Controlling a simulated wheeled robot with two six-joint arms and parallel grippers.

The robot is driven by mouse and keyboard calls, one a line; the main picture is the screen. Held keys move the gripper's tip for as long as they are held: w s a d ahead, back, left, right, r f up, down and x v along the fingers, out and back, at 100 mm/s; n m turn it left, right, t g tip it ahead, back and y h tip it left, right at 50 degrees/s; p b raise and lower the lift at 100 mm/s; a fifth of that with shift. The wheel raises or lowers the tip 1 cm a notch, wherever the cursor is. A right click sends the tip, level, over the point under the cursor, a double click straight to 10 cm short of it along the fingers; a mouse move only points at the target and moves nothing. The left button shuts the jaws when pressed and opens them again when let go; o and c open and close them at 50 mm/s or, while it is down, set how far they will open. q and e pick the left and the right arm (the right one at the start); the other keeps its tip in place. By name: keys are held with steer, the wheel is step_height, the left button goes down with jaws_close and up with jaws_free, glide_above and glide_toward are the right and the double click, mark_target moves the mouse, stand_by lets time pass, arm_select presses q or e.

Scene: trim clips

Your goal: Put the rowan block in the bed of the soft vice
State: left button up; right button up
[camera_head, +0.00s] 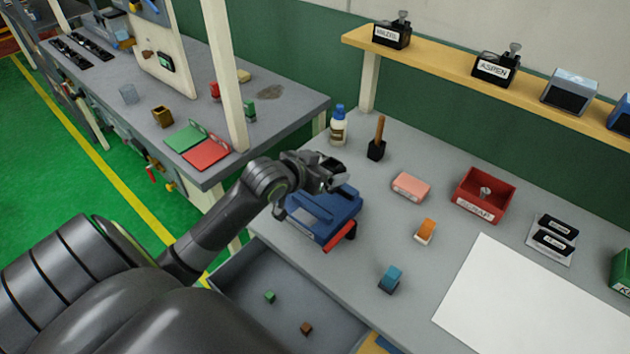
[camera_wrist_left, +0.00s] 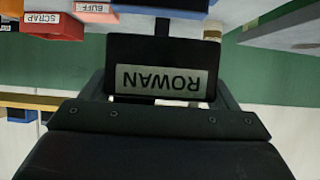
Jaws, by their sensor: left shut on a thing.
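The rowan block (camera_wrist_left: 160,75) is black with a pale ROWAN label, which reads upside down in the left wrist view. It sits between the fingers of my left gripper (camera_head: 332,176), which is shut on it. In the head view the dark block is hard to tell apart from the gripper. A blue device (camera_head: 325,213) with a red bar, which looks like the soft vice, stands at the left edge of the bench. My left gripper is above its far side, and the gripper and wrist hide part of it. My right gripper is not in view.
A pink block (camera_head: 410,186), an orange-and-white block (camera_head: 425,231), a blue block (camera_head: 390,279) and a red scrap bin (camera_head: 484,195) stand to the right. A wooden-handled tool (camera_head: 377,140) and a bottle (camera_head: 338,126) stand behind. An open drawer (camera_head: 239,283) lies below the front edge.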

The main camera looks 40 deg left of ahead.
arm_select(q)
steer(key=f, duration=0.1)
steer(key=d+f, duration=0.1)
steer(key=f, duration=0.4)
steer(key=shift+a+f, duration=0.2)
steer(key=shift+a, duration=0.1)
steer(key=shift+d, duration=0.15)
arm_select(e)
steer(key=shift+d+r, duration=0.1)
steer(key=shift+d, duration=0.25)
arm_select(q)
steer(key=shift+f, duration=0.1)
